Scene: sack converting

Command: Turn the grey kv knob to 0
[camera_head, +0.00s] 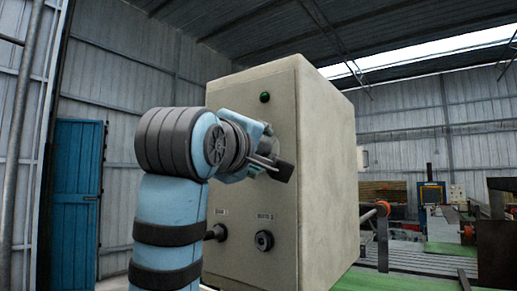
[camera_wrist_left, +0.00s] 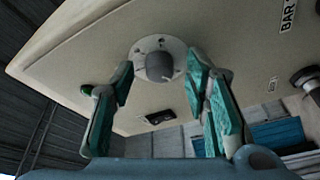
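The grey knob (camera_wrist_left: 159,66) sits on a round, light plate (camera_wrist_left: 174,44) on the cabinet face in the left wrist view. No kv marking is readable, and I cannot tell its setting. My left gripper (camera_wrist_left: 162,84) is open, with one teal-padded finger on each side of the knob. The fingers appear apart from it. In the head view my left gripper (camera_head: 276,170) is in front of the beige cabinet (camera_head: 282,115), below its green lamp (camera_head: 265,97), and the grey knob is hidden there. My right gripper is not in view.
Two dark knobs sit lower on the cabinet: one (camera_head: 264,240) below my gripper, the other (camera_head: 216,232) partly behind my arm. Small labels are above them. A blue door (camera_head: 77,190) is at left. Machinery (camera_head: 432,195) stands at right, behind the cabinet.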

